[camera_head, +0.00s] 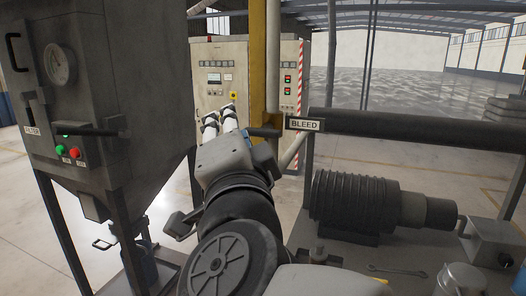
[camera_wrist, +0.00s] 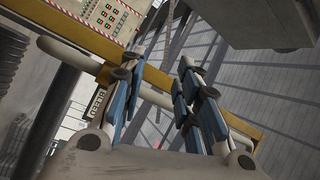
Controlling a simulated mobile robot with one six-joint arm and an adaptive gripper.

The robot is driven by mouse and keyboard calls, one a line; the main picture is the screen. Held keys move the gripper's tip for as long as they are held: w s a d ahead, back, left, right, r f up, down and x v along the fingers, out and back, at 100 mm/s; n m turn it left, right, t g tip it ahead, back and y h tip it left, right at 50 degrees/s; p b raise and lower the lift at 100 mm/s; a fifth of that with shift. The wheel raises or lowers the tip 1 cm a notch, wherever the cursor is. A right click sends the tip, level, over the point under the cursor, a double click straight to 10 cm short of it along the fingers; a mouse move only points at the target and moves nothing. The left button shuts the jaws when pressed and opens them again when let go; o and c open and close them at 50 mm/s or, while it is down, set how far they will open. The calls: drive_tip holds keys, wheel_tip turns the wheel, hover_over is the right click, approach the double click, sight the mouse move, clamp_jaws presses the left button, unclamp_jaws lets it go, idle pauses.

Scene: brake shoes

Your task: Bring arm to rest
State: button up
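My gripper (camera_head: 222,115) is raised at the end of my arm, near the centre of the head view, pointing away from my body. In the wrist view its two fingers with blue pads stand apart, and the gap between them (camera_wrist: 155,72) is empty. The sign also shows left of the fingers in the wrist view (camera_wrist: 97,106).
A grey hopper machine (camera_head: 125,110) with a gauge and buttons stands at the left. A yellow post (camera_head: 258,70) and an electrical cabinet (camera_head: 219,75) stand behind the gripper. At the right are a dark pipe (camera_head: 420,124), a ribbed motor (camera_head: 355,203) and a wrench (camera_head: 397,270) on a bench.

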drive_tip(key=s+d+f+n+g+y, duration=0.1)
drive_tip(key=s+d+f+n+g, duration=0.1)
drive_tip(key=f+n+g, duration=0.45)
drive_tip(key=s+d+f+n+g+y, duration=0.1)
drive_tip(key=s+d+f+n, duration=0.2)
drive_tip(key=f, duration=0.7)
drive_tip(key=s+d+f+n+g+h, duration=0.1)
drive_tip(key=s+d+f+g+h, duration=0.4)
drive_tip(key=s+d+f, duration=0.8)
wheel_tip(320, 180, down, 2)
drive_tip(key=shift+s+d+f+n+g+h, duration=0.1)
drive_tip(key=shift+s+d+n+g+h, duration=0.4)
drive_tip(key=shift+g, duration=0.45)
drive_tip(key=shift+w+d, duration=0.1)
